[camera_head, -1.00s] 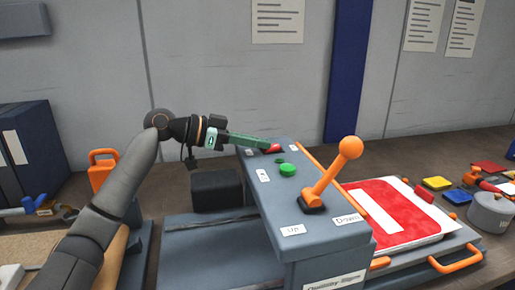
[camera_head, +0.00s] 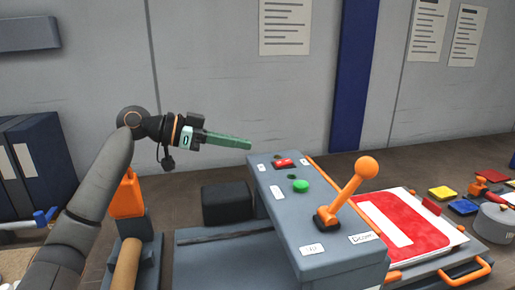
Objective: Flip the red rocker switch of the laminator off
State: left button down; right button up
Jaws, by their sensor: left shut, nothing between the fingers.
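The laminator (camera_head: 325,232) is a grey box with an orange-knobbed lever (camera_head: 347,195), a green button (camera_head: 300,186) and white labels on top. Its red rocker switch (camera_head: 284,162) sits at the far end of the top, behind the green button. Which way the rocker is tipped is too small to tell. My left gripper (camera_head: 249,145) has long green fingers and is shut and empty. It points right, with its tips above and left of the rocker, apart from it. My right gripper is not in view.
A red and white sign (camera_head: 407,222) lies on a tray with orange handles at the right. Coloured pieces and a grey pot (camera_head: 494,221) stand farther right. A black block (camera_head: 227,203) is left of the laminator, and dark binders (camera_head: 38,160) stand far left.

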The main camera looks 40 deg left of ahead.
pick_arm(q)
jog(key=shift+f+b+v, duration=0.15)
jog(key=shift+v, duration=0.65)
jog(key=shift+f+b+v, duration=0.15)
jog(key=shift+v, duration=0.65)
jog(key=shift+s, duration=0.1)
